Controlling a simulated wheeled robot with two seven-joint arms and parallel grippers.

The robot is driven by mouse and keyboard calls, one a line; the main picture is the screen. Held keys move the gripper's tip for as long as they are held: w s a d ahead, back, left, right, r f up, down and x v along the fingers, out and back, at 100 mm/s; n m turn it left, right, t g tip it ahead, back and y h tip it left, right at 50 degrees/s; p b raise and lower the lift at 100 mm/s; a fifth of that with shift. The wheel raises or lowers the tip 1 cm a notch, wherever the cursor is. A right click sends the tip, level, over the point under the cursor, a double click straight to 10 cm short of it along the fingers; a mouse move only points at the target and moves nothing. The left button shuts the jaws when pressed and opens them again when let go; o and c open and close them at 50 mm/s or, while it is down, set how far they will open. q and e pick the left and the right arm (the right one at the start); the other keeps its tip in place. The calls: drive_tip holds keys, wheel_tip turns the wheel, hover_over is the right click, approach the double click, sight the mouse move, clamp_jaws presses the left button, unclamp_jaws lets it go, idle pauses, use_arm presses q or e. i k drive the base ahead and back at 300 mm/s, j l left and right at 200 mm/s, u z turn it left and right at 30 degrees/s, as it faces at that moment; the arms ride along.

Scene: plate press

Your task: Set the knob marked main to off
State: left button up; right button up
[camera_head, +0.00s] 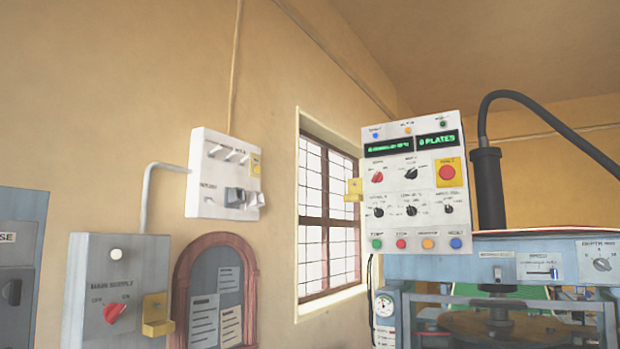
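A grey box (80,290) marked MAIN SUPPLY is on the wall at the lower left. Its red knob (114,313) sits below two small labels that look like OFF on the left and ON on the right. The knob's bar slants up to the right, towards the ON side. A white round lamp (116,255) is above it on the same box. Neither of my grippers is in view.
A yellow bracket (157,315) sticks out just right of the red knob. A white switch panel (210,174) is above. A control panel (415,190) with knobs, buttons and green displays stands right of the window, above the press (500,265).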

sight(378, 177)
drive_tip(key=i+l+u, duration=0.15)
drive_tip(key=l+u, duration=0.2)
drive_tip(key=u, duration=0.15)
drive_tip(key=i+l+u, duration=0.1)
drive_tip(key=l+u, duration=0.7)
drive_tip(key=u, duration=0.15)
